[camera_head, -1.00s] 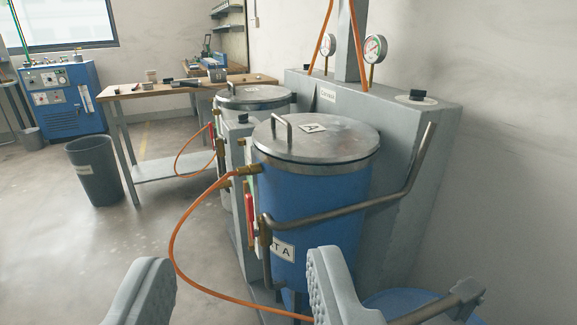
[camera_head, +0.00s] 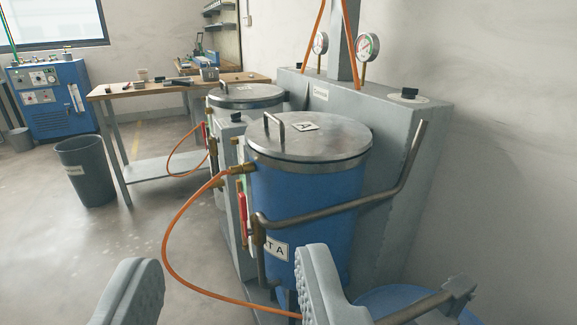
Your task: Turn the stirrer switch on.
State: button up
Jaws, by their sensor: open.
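My gripper (camera_head: 228,262) is open and empty at the bottom of the view, its two grey padded fingers wide apart in front of the blue tank (camera_head: 322,195) with the "A" lid. A black knob (camera_head: 409,94) on a pale round plate sits on top of the grey cabinet (camera_head: 425,125) behind that tank. Another small black knob (camera_head: 236,117) sits on the narrow grey box between the two tanks. No label reading "stirrer" is legible, so I cannot tell which knob is the stirrer switch. My gripper is well apart from both.
A bent metal bar (camera_head: 335,210) runs around the tank's front. An orange hose (camera_head: 168,245) loops out to the left. Two gauges (camera_head: 367,46) stand on the cabinet. A second tank (camera_head: 246,94), a wooden table (camera_head: 150,90) and a bin (camera_head: 85,172) lie beyond. Floor at left is open.

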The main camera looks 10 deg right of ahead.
aim_at(236, 117)
jog(key=i+j, duration=0.3)
jog(key=i, duration=0.2)
jog(key=i+j, duration=0.35)
jog(key=i, duration=0.2)
jog(key=i+j, duration=0.3)
jog(key=i, duration=0.2)
jog(key=i+j, duration=0.35)
jog(key=i, duration=0.15)
jog(key=l+z, duration=0.05)
